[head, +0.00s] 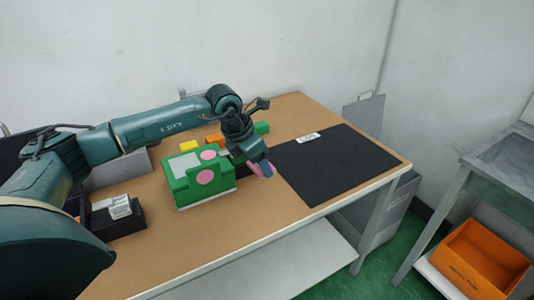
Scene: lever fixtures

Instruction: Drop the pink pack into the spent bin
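My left gripper (262,168) points down just right of a green block-like fixture (186,190). A small pink pack (254,169) shows at its fingertips, partly hidden by the fingers, and it appears gripped there. The pack is close to the left edge of the black mat; whether it touches the table is hard to tell. An orange open bin (470,262) sits on a low shelf at the far right; its printed label is too small to read. My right gripper is not in view.
The green fixture has pink round discs (206,177) on it. Yellow (188,146) and orange (215,140) pieces stand behind it. A black mat (335,165) with a white label plate (307,137) covers the table's right part and is otherwise clear. A gap separates the table from the grey stand (490,160).

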